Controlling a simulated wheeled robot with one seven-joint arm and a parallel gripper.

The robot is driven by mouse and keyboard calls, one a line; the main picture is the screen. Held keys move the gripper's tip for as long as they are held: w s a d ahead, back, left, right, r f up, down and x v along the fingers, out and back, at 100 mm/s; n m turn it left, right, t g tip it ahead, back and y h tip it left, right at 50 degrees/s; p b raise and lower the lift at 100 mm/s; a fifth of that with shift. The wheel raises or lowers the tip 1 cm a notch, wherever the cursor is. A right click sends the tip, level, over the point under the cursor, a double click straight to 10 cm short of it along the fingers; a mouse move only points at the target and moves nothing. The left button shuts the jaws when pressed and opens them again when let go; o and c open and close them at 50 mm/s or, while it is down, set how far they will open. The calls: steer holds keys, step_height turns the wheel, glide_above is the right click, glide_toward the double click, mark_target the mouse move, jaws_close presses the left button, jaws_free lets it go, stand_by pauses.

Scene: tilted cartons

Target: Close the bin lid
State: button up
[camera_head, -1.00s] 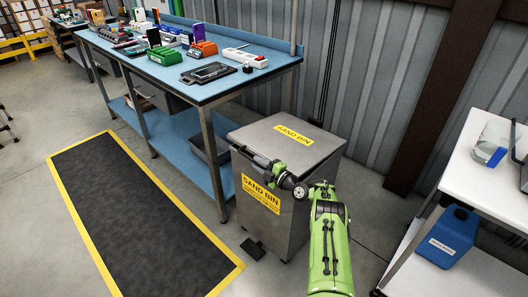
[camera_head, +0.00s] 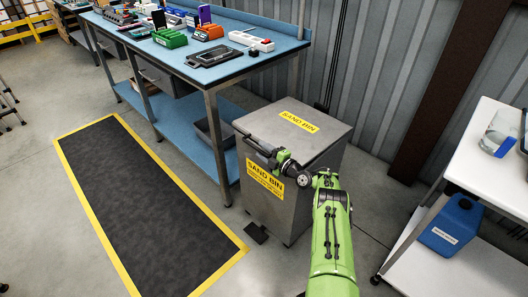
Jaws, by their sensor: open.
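The grey metal sand bin (camera_head: 278,205) stands on the floor in the middle of the head view, with yellow labels on its front and top. Its lid (camera_head: 318,143) lies flat or nearly flat over the top; I see no clear gap, but my arm covers part of the front edge. My gripper (camera_head: 241,133) is at the lid's front left edge, its dark fingers pointing toward the left corner. It holds nothing that I can see. Whether it touches the lid I cannot tell. A black foot pedal (camera_head: 256,233) sits at the bin's base.
A blue workbench (camera_head: 240,62) with tools and small bins stands behind and left of the bin. A white shelf trolley (camera_head: 485,170) with a blue container (camera_head: 450,225) is on the right. A black mat (camera_head: 140,200) with a yellow border lies on the open floor at left.

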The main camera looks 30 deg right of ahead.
step_height(320, 180, up, 10)
steer(key=p, duration=0.4)
steer(key=p+v, duration=1.2)
steer(key=v, duration=0.6)
steer(key=shift+p, duration=0.4)
steer(key=shift+d, duration=0.1)
stand_by(0.7)
